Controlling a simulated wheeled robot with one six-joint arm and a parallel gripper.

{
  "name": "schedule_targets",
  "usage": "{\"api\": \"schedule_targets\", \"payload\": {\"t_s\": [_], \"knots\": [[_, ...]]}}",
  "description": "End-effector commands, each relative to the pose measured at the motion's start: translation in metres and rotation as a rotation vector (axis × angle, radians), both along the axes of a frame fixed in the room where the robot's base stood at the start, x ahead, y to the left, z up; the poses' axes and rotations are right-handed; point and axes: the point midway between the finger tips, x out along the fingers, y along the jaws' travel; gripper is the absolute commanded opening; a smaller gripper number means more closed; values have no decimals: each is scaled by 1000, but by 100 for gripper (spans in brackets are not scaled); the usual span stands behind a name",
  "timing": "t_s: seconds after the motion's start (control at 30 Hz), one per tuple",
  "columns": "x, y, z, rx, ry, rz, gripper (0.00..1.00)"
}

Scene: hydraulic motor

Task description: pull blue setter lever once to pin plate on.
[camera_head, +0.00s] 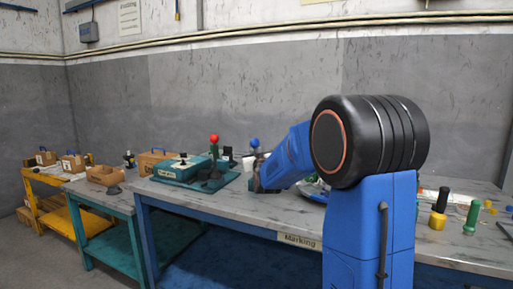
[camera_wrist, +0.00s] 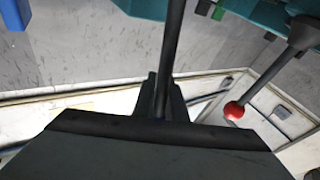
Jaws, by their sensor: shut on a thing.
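The blue setter lever (camera_head: 254,144) stands on the bench in the head view, its blue ball knob showing just above and left of my arm. In the wrist view a dark rod (camera_wrist: 172,45), which looks like this lever's shaft, runs down into the jaws. My gripper (camera_wrist: 163,103) is shut on it. In the head view my gripper (camera_head: 262,180) is by the lever's foot, partly hidden by my arm. The plate and the pin are not clearly seen.
A red-knobbed lever (camera_head: 214,140) stands just left, on a teal base; its red ball (camera_wrist: 234,110) also shows in the wrist view. A teal box (camera_head: 180,168) is further left.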

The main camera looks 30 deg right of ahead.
Motion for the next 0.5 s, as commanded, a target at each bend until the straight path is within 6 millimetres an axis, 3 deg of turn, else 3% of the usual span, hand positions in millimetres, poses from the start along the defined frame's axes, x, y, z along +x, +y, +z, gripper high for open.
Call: {"api": "schedule_targets", "payload": {"t_s": [0.5], "knots": [[-24,30,-8,-239,-185,0,0]]}}
